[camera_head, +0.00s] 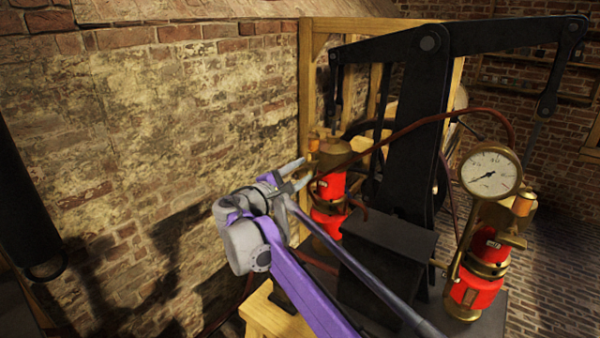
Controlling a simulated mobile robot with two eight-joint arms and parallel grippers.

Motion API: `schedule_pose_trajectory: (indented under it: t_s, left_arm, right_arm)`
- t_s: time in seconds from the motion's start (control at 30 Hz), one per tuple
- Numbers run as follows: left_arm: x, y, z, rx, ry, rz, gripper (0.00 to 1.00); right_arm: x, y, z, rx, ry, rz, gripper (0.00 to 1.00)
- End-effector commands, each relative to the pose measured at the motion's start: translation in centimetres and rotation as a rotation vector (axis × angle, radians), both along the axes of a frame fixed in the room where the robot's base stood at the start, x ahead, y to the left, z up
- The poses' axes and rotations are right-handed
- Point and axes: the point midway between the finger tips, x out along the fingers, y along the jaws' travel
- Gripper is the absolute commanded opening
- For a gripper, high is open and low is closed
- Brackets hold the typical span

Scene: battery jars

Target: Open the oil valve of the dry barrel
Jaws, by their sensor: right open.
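Two red barrels with brass fittings stand under the black beam machine: one near the centre (330,187) and one at the lower right (475,291). I cannot tell which is dry. A small copper-coloured cup (522,204) sits on top of the right barrel. A similar orange-brown part beside the centre barrel's brass top (334,152) is partly hidden by my gripper. My right gripper (302,174) is open, its two grey fingers pointing right at the centre barrel's upper left side. Contact cannot be told. No valve handle shows clearly. My left gripper is out of view.
A round pressure gauge (490,173) stands by the right barrel. A black block (390,250) sits between the barrels, and a dark red hose (420,124) arches above. A brick wall (190,130) runs along the left. A wooden post (305,90) stands behind the centre barrel.

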Motion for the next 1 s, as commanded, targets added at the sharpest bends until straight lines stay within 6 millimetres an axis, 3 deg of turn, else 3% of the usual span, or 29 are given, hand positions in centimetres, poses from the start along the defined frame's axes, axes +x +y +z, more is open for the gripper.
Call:
schedule_pose_trajectory:
  t_s: [0.03,0.2,0.3,0.73,1.0]
  left_arm:
    - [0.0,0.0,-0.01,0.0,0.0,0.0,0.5]
    - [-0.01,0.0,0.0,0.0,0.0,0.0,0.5]
    - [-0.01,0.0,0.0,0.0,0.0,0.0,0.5]
    - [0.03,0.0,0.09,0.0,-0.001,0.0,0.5]
    - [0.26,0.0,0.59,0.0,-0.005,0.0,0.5]
  right_arm:
    - [-0.01,0.01,-0.01,0.0,0.0,0.0,0.44]
    - [-0.02,0.02,0.0,0.0,0.0,0.0,0.13]
    - [-0.02,0.02,0.01,0.0,0.0,0.0,0.0]
    - [-0.02,0.03,0.05,-0.014,0.008,0.0,0.0]
    - [-0.01,0.05,0.08,-0.116,0.076,0.0,0.0]
